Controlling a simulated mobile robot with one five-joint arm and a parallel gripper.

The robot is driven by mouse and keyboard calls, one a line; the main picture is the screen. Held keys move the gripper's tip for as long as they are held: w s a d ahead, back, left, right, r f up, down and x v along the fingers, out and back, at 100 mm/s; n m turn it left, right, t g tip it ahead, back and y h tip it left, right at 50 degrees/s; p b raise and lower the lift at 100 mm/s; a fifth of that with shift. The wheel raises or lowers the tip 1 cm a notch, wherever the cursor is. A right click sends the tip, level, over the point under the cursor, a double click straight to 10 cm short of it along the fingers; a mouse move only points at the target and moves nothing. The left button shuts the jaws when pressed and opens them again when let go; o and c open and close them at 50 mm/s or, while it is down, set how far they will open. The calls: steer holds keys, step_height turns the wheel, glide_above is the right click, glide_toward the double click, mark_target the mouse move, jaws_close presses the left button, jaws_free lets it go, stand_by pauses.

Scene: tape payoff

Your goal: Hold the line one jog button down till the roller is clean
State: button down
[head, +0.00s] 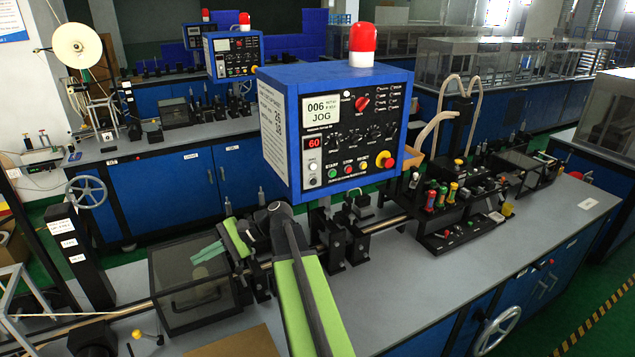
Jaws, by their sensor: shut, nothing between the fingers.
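A blue control box (335,125) with a red lamp on top stands at the centre. Its screen (321,109) reads "006 JOG". Below are a red "60" display, black dials, small START, STOP and RESET buttons (349,169) and a red knob on yellow. I cannot make out which button is the jog button. My gripper (207,252), with pale green fingers, is shut and empty. It points left, below and left of the box, apart from the panel, over or near a clear-sided dark housing (190,278). I cannot tell which part is the roller or whether it is clean.
My green arm crosses the front of the grey bench (420,290). A dark block with coloured handles (440,200) stands to the right, a handwheel (87,192) to the left. Similar control boxes (232,55) stand on benches behind. The bench's right front is mostly clear.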

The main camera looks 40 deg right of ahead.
steer(key=s+d+r+m+t, duration=0.2)
steer(key=d+r+t, duration=0.1)
steer(key=d, duration=0.6)
steer(key=s+d+r+m+t, duration=0.2)
steer(key=d, duration=0.7)
steer(key=s+d+r+m+t+h, duration=0.1)
steer(key=s+d+m+t+h, duration=0.1)
steer(key=s+d, duration=0.3)
steer(key=s+d+r+m+t+h, duration=0.1)
steer(key=s+d, duration=0.5)
steer(key=d, duration=0.7)
steer(key=shift+s+d+r+m+t+h, duration=0.3)
steer(key=shift+r+m+t+h, duration=0.15)
steer(key=shift+t+h, duration=0.15)
glide_toward(313, 182)
steer(key=shift+w+a+f, duration=0.25)
steer(key=shift+w+a, duration=0.75)
steer(key=shift+a, duration=0.15)
steer(key=shift+w+a+f, duration=0.2)
steer(key=shift+w+a, duration=0.75)
steer(key=shift+a, duration=0.2)
steer(key=shift+w+d, duration=0.15)
steer(key=shift+w, duration=0.4)
steer(key=shift+w+d, duration=0.15)
steer(key=shift+w, duration=0.2)
